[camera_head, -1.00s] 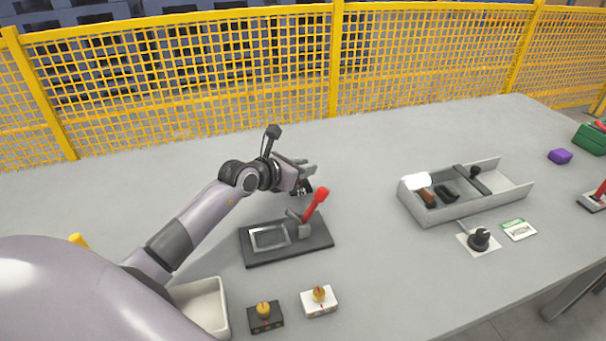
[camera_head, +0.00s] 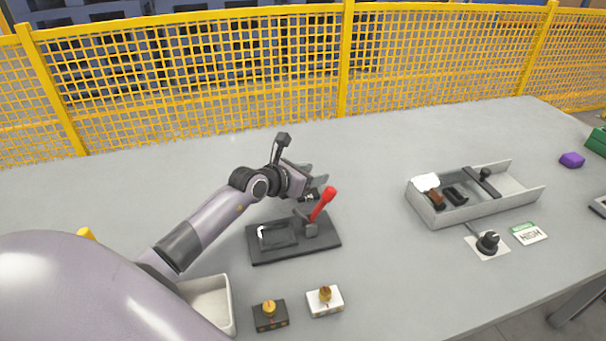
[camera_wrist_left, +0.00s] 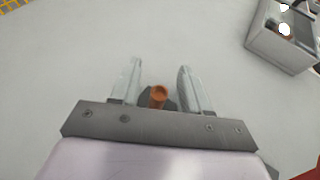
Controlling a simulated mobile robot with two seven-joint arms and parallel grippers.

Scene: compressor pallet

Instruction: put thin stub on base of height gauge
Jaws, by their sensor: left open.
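My left gripper (camera_head: 316,188) hangs above the table just behind the red lever of a dark fixture. It also shows in the left wrist view (camera_wrist_left: 159,78), with its two fingers apart. Between the fingers is a short copper-brown round piece (camera_wrist_left: 158,94), which looks like the thin stub. A dark piece (camera_wrist_left: 171,104) shows around its lower end and may be the height gauge's base. I cannot tell whether the stub rests on it or whether either finger touches the stub. In the head view the gripper hides both.
The dark fixture plate (camera_head: 272,251) with its red lever (camera_head: 324,203) is close in front of the gripper. A grey divided tray (camera_head: 478,208), a black knob (camera_head: 488,240) and a card (camera_head: 529,234) lie to the right. Two small boxes (camera_head: 325,301) (camera_head: 270,316) are nearer.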

